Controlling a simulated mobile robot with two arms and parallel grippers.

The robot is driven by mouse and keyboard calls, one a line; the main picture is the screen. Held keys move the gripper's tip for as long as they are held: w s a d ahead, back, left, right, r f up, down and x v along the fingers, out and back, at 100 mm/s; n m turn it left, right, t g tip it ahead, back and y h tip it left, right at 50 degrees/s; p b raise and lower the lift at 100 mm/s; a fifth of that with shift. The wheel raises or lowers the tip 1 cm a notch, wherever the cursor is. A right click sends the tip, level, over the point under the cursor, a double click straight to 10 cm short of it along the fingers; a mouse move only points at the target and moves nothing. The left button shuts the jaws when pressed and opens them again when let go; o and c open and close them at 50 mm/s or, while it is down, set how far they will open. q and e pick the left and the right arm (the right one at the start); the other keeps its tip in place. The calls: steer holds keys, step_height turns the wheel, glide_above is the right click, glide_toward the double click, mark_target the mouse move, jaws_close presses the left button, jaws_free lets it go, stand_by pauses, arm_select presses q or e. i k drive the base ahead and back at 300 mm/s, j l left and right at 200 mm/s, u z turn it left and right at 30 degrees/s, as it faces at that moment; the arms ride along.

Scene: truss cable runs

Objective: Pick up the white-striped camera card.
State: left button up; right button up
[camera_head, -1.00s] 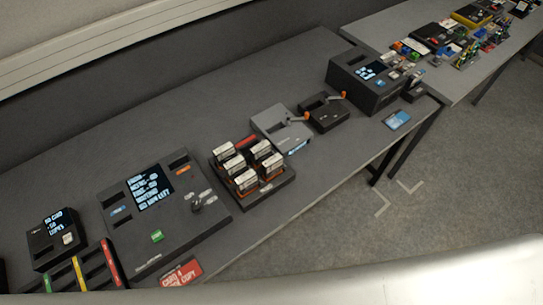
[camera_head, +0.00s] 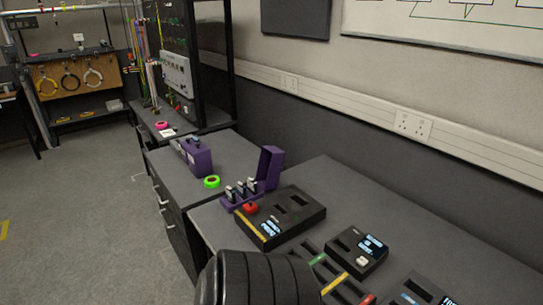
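I cannot make out a white-striped camera card in this view. A slotted dark rack (camera_head: 345,288) near the bottom centre shows green, yellow and red stripes; its near part is cut off or hidden. A small open purple case (camera_head: 268,168) holds several small upright pieces with pale tops, too small to identify. Neither of my grippers is in view. A dark ribbed shape at the bottom, likely part of my arm, hides some of the table's front edge.
A black device with a red button (camera_head: 284,217) and a smaller box with a screen (camera_head: 357,251) sit on the grey table. Another device (camera_head: 422,290) is cut off at lower right. A purple box (camera_head: 196,157) and green ring (camera_head: 212,182) sit farther back. Floor at left is clear.

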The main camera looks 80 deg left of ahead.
mark_target(252, 186)
steer(key=u, duration=2)
